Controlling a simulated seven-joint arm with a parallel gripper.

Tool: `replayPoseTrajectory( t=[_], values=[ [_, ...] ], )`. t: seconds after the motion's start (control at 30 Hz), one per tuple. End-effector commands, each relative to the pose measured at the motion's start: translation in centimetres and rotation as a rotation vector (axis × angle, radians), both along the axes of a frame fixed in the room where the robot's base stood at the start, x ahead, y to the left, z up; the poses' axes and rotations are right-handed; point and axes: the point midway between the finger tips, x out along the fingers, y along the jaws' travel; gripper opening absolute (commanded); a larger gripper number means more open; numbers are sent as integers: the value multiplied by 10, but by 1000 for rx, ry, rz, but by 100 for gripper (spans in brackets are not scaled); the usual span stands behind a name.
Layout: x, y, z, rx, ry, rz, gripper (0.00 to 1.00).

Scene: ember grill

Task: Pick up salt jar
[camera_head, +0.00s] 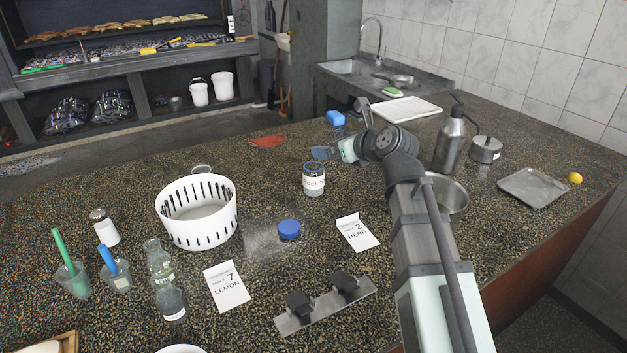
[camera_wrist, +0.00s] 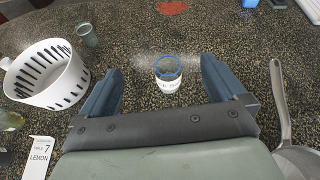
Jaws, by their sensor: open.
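The salt jar (camera_head: 313,184) is a small clear jar with a blue rim and a white label partly reading "Rock S". It stands upright on the dark speckled counter (camera_head: 270,160). A round blue lid (camera_head: 289,229) lies on the counter in front of it. My gripper (camera_head: 322,152) is open and empty, behind and above the jar in the head view. In the wrist view the jar (camera_wrist: 168,78) appears between my two blue-grey fingers, ahead of them and apart from both.
A white slotted basket (camera_head: 196,215) stands left of the jar. A "HERB" card (camera_head: 358,232) lies to the right, near a metal pan (camera_head: 447,195). A "LEMON" card (camera_head: 227,285), a glass bottle (camera_head: 165,285) and a white-bodied shaker (camera_head: 104,230) are front left. A blue sponge (camera_head: 335,118) lies behind.

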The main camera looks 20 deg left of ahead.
Motion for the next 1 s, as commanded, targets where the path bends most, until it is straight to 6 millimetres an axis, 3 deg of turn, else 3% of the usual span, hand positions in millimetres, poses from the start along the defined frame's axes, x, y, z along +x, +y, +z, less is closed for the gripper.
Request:
replayPoseTrajectory(
  t=[0.13, 0.47, 0.83, 1.0],
  values=[
    [-5, -12, 0, 75, 59, -59, 97],
    [-4, -10, -44, 70, 58, -56, 97],
    [-4, -10, -106, 69, 58, -54, 97],
    [-3, -9, -120, 70, 56, -55, 97]
  ],
)
